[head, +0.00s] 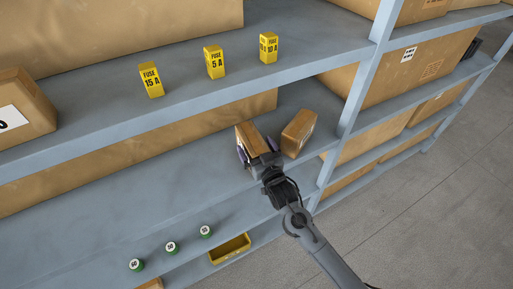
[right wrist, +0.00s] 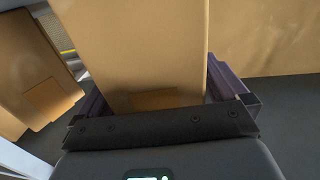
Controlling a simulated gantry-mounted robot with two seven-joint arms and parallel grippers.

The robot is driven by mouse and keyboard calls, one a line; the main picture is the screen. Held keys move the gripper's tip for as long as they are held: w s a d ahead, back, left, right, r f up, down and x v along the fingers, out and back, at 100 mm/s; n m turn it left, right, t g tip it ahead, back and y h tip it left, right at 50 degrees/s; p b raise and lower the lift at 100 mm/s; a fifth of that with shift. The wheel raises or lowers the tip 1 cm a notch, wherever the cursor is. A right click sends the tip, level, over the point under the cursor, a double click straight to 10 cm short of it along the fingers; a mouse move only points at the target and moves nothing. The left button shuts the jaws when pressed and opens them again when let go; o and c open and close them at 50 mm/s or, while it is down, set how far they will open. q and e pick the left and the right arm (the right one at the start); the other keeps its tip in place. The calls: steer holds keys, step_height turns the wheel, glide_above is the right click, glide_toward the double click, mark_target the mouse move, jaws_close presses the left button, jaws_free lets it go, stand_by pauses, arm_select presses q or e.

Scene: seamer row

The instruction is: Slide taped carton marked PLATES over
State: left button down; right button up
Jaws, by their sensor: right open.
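A small brown carton (head: 249,135) stands on the middle shelf, in front of a long brown box. A second small carton (head: 299,132) stands just to its right, slightly turned. No PLATES marking can be read on either one. My right gripper (head: 257,152) is open, with its fingers on either side of the left carton. In the right wrist view this carton (right wrist: 155,45) rises between the two fingers, with a gap visible at the right finger; contact is unclear at the left. The other carton (right wrist: 28,75) is outside the left finger. My left gripper is not in view.
A shelf upright (head: 354,90) stands right of the cartons. Three yellow fuse boxes (head: 215,62) stand on the shelf above. Three green-sided round items (head: 171,247) and a yellow bin (head: 230,248) are lower down. The middle shelf (head: 130,190) is clear to the left.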

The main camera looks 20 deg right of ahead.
steer(key=c, duration=1.4)
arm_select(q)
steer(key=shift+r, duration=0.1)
arm_select(e)
steer(key=shift+s, duration=0.1)
steer(key=shift+s+a+p, duration=0.1)
steer(key=shift+s+p, duration=0.2)
steer(key=shift+s, duration=0.65)
steer(key=o, duration=1.4)
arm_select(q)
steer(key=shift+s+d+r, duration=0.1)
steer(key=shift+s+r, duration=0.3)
